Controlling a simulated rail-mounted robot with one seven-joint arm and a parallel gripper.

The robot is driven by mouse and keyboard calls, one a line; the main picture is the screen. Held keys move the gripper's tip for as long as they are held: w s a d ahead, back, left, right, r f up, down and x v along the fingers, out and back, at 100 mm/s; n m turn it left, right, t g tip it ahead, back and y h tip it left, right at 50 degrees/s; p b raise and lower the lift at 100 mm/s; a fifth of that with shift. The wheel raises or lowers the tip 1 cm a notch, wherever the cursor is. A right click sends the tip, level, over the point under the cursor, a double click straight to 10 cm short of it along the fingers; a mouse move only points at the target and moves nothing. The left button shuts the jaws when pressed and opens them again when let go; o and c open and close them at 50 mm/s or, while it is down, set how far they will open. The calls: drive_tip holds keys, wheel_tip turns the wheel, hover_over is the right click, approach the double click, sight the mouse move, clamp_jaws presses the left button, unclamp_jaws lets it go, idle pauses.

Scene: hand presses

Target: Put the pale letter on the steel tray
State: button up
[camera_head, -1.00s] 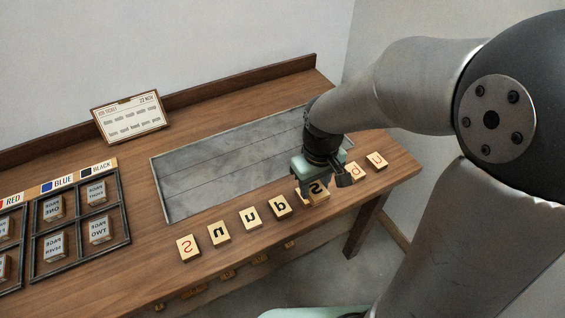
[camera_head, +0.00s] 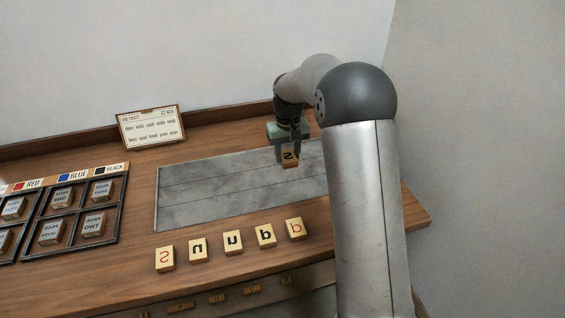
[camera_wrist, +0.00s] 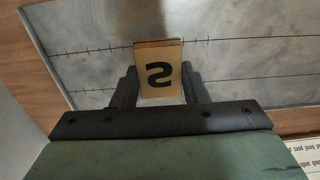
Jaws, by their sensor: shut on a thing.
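I cannot tell whether the block touches the tray. The tray's right end is hidden behind my arm.
A row of pale letter blocks lies along the front: a red S (camera_head: 165,258), several black ones such as an n (camera_head: 198,250), and a red one (camera_head: 295,229). A framed card (camera_head: 151,126) stands at the back. A dark compartment rack (camera_head: 118,222) with blocks is at left.

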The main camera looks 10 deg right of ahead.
drive_tip(key=p, duration=0.1)
hover_over(287, 171)
wheel_tip(287, 171, down, 6)
drive_tip(key=shift+f, duration=1.6)
drive_tip(key=shift+f, duration=0.2)
drive_tip(key=o, duration=1)
drive_tip(key=shift+c, duration=0.2)
drive_tip(key=shift+r, duration=0.15)
